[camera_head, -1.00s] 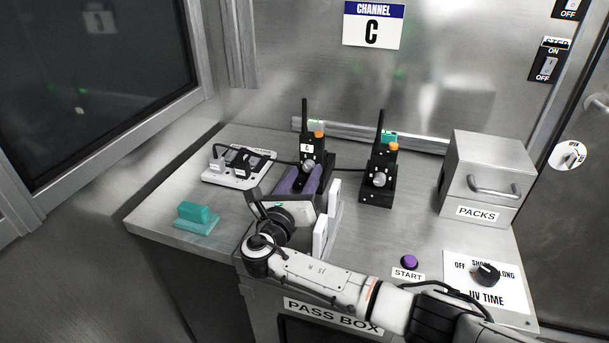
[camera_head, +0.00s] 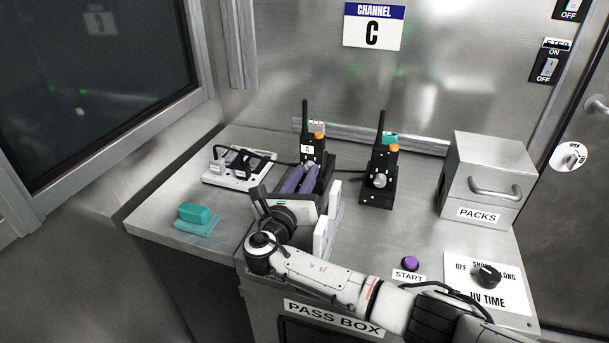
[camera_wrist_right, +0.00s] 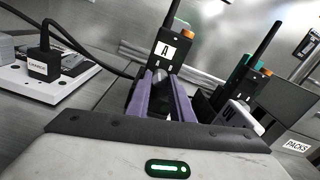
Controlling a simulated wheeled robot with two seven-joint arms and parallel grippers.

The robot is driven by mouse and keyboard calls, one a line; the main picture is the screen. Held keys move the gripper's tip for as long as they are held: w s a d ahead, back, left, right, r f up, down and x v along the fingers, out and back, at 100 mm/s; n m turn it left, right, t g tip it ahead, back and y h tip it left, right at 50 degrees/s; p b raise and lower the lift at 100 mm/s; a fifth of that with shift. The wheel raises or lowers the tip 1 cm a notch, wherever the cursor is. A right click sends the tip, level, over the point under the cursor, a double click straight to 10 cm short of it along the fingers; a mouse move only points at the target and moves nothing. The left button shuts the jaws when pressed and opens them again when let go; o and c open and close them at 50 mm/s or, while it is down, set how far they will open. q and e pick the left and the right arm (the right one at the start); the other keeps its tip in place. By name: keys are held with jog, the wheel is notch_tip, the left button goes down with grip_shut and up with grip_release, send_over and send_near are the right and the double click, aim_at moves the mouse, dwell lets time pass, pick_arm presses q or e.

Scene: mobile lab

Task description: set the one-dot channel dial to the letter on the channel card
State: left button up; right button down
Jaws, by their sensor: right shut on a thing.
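The channel card (camera_head: 373,27) on the back wall shows the letter C. The left black radio (camera_head: 313,148) stands upright on the bench, and its window shows A in the right wrist view (camera_wrist_right: 167,48). My right gripper (camera_head: 304,180), with purple fingers, is in front of it and shut on its grey dial (camera_wrist_right: 160,76), which is mostly hidden between the fingers. The right black radio (camera_head: 381,160) stands beside it, with its own round dial (camera_head: 380,181) uncovered. I cannot read the dot marks that tell the dials apart. My left gripper is out of view.
A white charger strip with plugs (camera_head: 232,180) and a teal block (camera_head: 195,213) lie to the left. White upright plates (camera_head: 327,236) stand close right of my gripper. The PACKS box (camera_head: 488,170), purple START button (camera_head: 410,263) and UV TIME knob (camera_head: 487,275) are right.

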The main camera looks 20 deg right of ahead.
jog(key=m+b, duration=0.1)
jog(key=m, duration=0.3)
jog(key=shift+f+m, duration=0.1)
jog(key=shift+m, duration=1)
jog(key=c, duration=1.6)
grip_release()
jog(key=shift+o, duration=0.2)
jog(key=v, duration=1)
jog(key=shift+s+a, duration=0.15)
